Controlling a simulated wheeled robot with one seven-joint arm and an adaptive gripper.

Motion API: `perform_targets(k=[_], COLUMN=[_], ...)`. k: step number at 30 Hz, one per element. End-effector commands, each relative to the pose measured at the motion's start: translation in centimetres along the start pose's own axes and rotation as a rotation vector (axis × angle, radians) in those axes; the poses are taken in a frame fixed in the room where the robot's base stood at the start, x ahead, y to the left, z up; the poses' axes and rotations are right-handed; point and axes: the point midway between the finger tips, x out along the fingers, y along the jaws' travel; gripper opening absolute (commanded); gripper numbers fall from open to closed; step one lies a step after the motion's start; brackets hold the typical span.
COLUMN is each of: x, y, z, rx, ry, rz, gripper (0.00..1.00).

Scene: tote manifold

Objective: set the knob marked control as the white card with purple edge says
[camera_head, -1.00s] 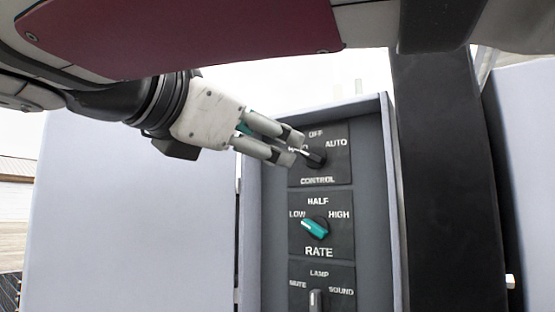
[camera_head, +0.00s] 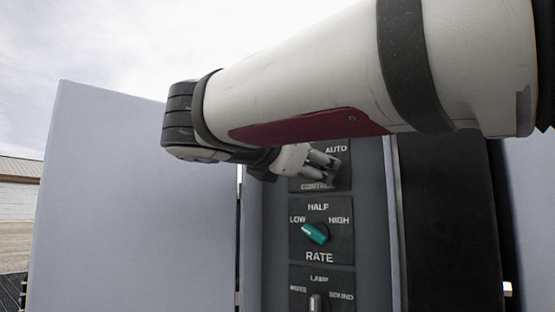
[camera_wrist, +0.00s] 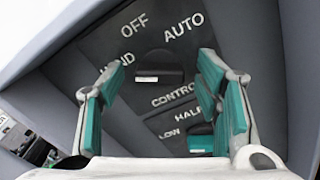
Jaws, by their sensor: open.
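The control knob (camera_wrist: 160,72) is black with a white mark on one end. In the wrist view it sits on a black plate lettered HAND, OFF and AUTO, with CONTROL below. Its white mark is on the HAND side. My gripper (camera_wrist: 158,68) is open, with teal-padded fingers on either side of the knob and gaps between them and it. In the head view my gripper (camera_head: 325,163) is in front of the control plate (camera_head: 342,172) and hides the knob. The white card with purple edge is not in view.
Below is the rate plate with a teal knob (camera_head: 315,232) turned toward LOW, then a plate with a grey knob (camera_head: 316,302). The panel is recessed, with a grey side wall (camera_head: 375,230). A pale door (camera_head: 140,200) stands left, a dark post (camera_head: 445,220) right.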

Motion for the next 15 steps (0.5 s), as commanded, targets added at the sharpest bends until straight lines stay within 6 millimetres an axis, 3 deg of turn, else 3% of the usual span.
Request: perform_targets(k=[9, 11, 15], x=[0.29, 0.28, 0.27], y=[0.01, 0.01, 0.01], z=[-0.01, 0.0, 0.0], rx=[0.0, 0.0, 0.0], ry=[0.0, 0.0, 0.0], rz=[0.001, 0.001, 0.001], gripper=[0.58, 0.47, 0.15])
